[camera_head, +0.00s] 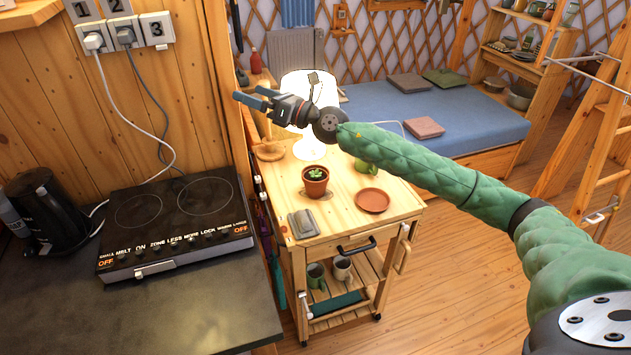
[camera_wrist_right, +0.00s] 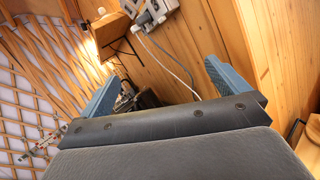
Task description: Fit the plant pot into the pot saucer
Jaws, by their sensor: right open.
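The plant pot (camera_head: 315,187) is a small terracotta pot with a green seedling, upright on the wooden trolley top in the head view. The pot saucer (camera_head: 372,201) is a shallow round terracotta dish lying to the right of the pot, apart from it and empty. My right gripper (camera_head: 252,98) is raised above and to the left of the trolley, in front of the lamp and the wooden post. Its blue fingers are apart and empty; they also show in the right wrist view (camera_wrist_right: 160,85), facing the wooden wall. My left gripper is in neither view.
A counter with a hob (camera_head: 175,212) stands left, and a blue bed (camera_head: 450,125) behind.

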